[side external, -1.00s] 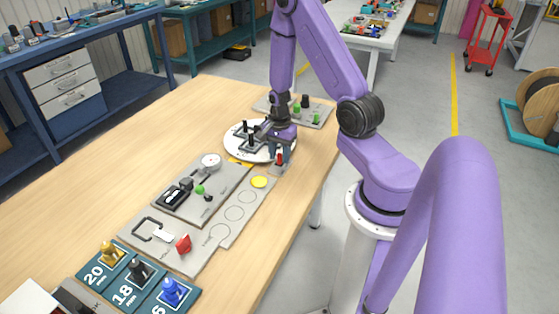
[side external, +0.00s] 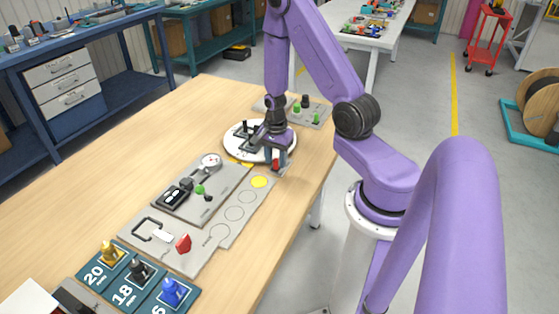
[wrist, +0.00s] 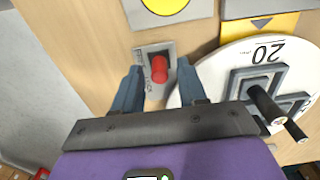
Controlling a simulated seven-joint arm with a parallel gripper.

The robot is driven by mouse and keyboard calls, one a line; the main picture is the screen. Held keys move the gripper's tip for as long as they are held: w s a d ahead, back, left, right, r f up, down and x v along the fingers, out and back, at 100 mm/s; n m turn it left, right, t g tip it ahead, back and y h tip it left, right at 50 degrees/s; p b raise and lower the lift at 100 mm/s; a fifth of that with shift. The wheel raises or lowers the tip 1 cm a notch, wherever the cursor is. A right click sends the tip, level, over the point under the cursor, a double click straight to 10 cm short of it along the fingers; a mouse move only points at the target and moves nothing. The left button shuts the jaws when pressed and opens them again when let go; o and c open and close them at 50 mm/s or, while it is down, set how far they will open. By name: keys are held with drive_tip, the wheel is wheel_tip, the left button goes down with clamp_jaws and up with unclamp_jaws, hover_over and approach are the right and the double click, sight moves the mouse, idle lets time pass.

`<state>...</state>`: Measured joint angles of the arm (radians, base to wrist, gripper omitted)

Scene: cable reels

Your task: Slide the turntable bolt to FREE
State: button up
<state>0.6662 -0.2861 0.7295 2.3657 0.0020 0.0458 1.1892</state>
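The turntable (side external: 237,147) is a white disc on the wooden table, with black posts on it; its rim and a "20" mark show in the wrist view (wrist: 225,62). The bolt's red knob (wrist: 159,68) stands on a small grey plate (wrist: 152,50) beside the disc. In the side view my gripper (side external: 276,158) is low at the turntable's near right edge, partly hiding the bolt.
A grey panel with a gauge (side external: 210,162) and a strip with a yellow disc (side external: 259,182) lie nearby. Behind the turntable is a plate with green and black pegs (side external: 305,103). The table's left part is clear.

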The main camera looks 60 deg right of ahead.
sight(275, 159)
wheel_tip(275, 159, up, 7)
idle(0.5)
drive_tip(key=shift+a, duration=0.1)
idle(1.0)
